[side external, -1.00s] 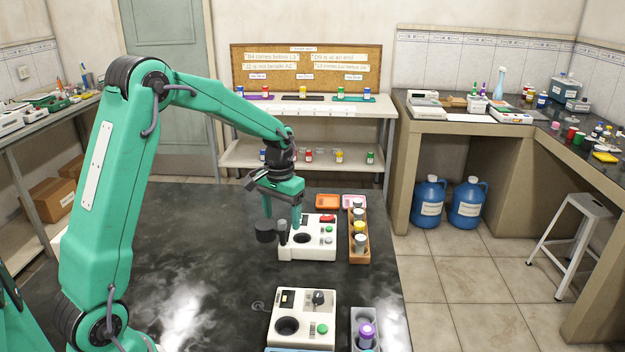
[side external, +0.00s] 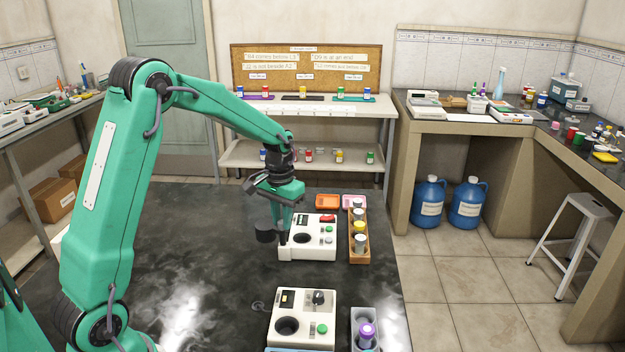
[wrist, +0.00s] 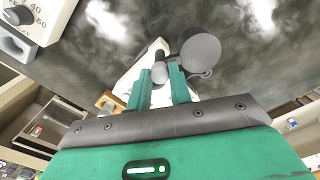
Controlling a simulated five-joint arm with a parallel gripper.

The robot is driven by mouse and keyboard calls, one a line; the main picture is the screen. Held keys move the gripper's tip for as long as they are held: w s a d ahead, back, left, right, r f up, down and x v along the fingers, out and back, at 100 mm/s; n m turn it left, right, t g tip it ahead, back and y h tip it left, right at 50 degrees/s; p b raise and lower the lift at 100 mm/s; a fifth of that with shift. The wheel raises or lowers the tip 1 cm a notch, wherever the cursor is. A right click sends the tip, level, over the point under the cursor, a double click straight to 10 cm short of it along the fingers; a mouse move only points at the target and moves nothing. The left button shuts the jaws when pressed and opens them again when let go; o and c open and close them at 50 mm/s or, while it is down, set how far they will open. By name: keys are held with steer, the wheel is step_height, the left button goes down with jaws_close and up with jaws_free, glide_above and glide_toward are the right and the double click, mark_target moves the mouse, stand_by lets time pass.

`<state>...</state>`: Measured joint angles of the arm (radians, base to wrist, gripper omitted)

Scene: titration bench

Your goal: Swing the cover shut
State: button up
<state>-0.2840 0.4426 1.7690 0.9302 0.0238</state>
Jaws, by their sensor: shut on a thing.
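The cover (side external: 265,236) is a dark grey round disc standing out at the left side of the rear white device (side external: 318,253). It is swung aside from the device's dark round well (side external: 301,238). In the wrist view the cover (wrist: 201,52) is beside my fingertips, to their upper right. My gripper (side external: 284,230) is over the device's left edge. In the wrist view my gripper's green fingers (wrist: 161,84) are shut around a small grey post (wrist: 160,72) next to the disc. It looks like part of the cover, but the join is unclear.
A brown rack (side external: 359,251) with several capped vials stands right of the device. An orange tray (side external: 327,201) and a pink tray (side external: 354,201) lie behind. A second white device (side external: 302,337) and a grey rack (side external: 358,318) stand in front. The table's left is clear.

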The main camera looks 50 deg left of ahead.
steer(key=shift+m, duration=0.3)
steer(key=m, duration=0.6)
steer(key=shift+m, duration=2.7)
steer(key=shift+o, duration=1.1)
steer(key=shift+c, duration=1.1)
